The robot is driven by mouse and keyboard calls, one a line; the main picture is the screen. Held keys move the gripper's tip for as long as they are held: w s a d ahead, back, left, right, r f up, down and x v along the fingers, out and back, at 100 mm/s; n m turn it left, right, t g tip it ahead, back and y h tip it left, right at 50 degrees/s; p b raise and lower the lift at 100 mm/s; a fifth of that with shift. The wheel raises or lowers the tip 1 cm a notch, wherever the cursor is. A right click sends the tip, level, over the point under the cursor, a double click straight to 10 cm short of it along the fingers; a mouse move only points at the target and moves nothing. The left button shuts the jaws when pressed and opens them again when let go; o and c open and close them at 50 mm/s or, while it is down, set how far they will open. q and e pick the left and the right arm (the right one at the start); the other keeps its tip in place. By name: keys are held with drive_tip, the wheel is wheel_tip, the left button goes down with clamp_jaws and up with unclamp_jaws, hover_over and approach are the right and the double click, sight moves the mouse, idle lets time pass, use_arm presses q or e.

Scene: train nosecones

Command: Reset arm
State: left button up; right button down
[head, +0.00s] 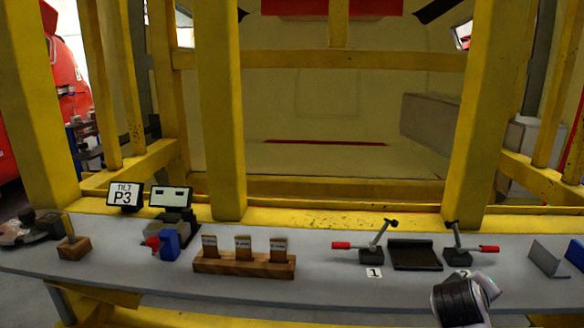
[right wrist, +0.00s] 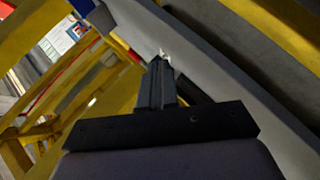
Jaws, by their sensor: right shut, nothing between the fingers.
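My right gripper (right wrist: 160,72) shows in the right wrist view, its two dark fingers together with nothing between them. Beyond its tips are the grey shelf and yellow beams. In the head view, part of my right arm shows at the lower right, in front of the grey shelf (head: 325,290) near the lever marked 2 (head: 458,246); the fingers cannot be made out there. My left gripper cannot be made out in the head view.
Yellow posts (head: 222,120) rise behind. A dark object (head: 30,230) lies far left.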

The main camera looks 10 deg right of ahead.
drive_tip(key=s+a+f+g+y, duration=0.1)
drive_tip(key=s+a+f+y, duration=0.2)
drive_tip(key=s+a+f, duration=0.4)
drive_tip(key=s+a+f+g+y, duration=0.1)
drive_tip(key=s+a+f+y, duration=0.3)
drive_tip(key=s, duration=0.6)
drive_tip(key=s+a+f+g+y, duration=0.1)
drive_tip(key=s+a+f+y, duration=0.15)
drive_tip(key=s+a, duration=0.5)
drive_tip(key=w+a+f+t+y, duration=0.2)
drive_tip(key=w+f+t, duration=0.3)
drive_tip(key=f+t, duration=0.2)
wheel_tip(320, 180, down, 3)
drive_tip(key=shift+w+a+r, duration=0.1)
drive_tip(key=shift+w+a, duration=0.25)
drive_tip(key=shift+a, duration=0.05)
